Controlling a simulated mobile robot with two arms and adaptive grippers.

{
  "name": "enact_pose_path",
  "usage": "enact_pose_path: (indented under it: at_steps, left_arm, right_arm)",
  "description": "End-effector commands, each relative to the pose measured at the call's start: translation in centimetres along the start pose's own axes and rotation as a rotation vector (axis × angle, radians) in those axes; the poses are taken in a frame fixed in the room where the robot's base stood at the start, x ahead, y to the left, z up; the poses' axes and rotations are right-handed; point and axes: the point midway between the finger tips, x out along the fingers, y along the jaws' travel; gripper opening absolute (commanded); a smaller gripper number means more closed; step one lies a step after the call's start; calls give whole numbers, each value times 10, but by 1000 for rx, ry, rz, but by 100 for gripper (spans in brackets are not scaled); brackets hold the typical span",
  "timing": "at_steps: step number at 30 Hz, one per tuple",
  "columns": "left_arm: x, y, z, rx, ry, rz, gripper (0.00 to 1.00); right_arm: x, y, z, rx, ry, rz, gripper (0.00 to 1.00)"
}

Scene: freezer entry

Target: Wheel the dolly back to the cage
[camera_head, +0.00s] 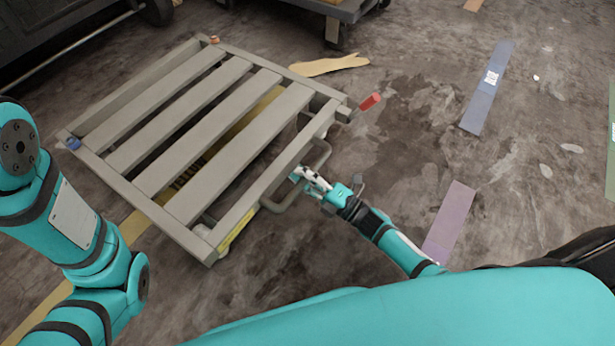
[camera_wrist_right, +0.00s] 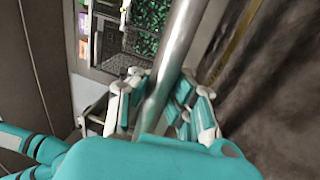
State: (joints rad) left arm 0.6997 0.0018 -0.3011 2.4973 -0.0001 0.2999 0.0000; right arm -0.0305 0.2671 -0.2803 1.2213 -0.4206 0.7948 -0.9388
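The dolly (camera_head: 190,130) is a low grey frame with several slats, standing on the floor left of centre in the head view. Its bent metal handle (camera_head: 285,202) sticks out at the right side; a shiny bar (camera_wrist_right: 182,40) runs between my fingers in the right wrist view. My right gripper (camera_head: 308,178) is at this handle, its fingers close against both sides of the bar (camera_wrist_right: 160,105), and looks shut on it. My left arm is at the left edge; its gripper is out of view. I cannot make out a cage for certain.
A dark structure (camera_head: 60,30) stands at the top left, and a grey wheeled cart (camera_head: 345,8) at the top. A tan flat piece (camera_head: 328,66) lies by the dolly's far corner. Blue (camera_head: 485,95) and purple (camera_head: 450,218) strips mark the floor.

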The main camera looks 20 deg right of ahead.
Motion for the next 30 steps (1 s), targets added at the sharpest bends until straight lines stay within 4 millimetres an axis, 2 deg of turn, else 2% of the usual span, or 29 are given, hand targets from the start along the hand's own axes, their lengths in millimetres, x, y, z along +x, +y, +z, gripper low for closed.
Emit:
enact_pose_path:
  at_steps: [1,16,26,30]
  left_arm:
    - [-1,0,-1,-1,2,-1,56]
    - [0,0,-4,-2,8,-3,56]
    - [0,0,-3,-1,6,-3,56]
    - [0,0,-2,-1,4,-3,56]
  right_arm:
    - [-1,-6,-1,3,-2,-14,0]
    - [2,-7,-1,3,-3,-16,0]
    - [3,-4,0,1,-1,-8,44]
    - [4,-3,0,1,-1,-6,44]
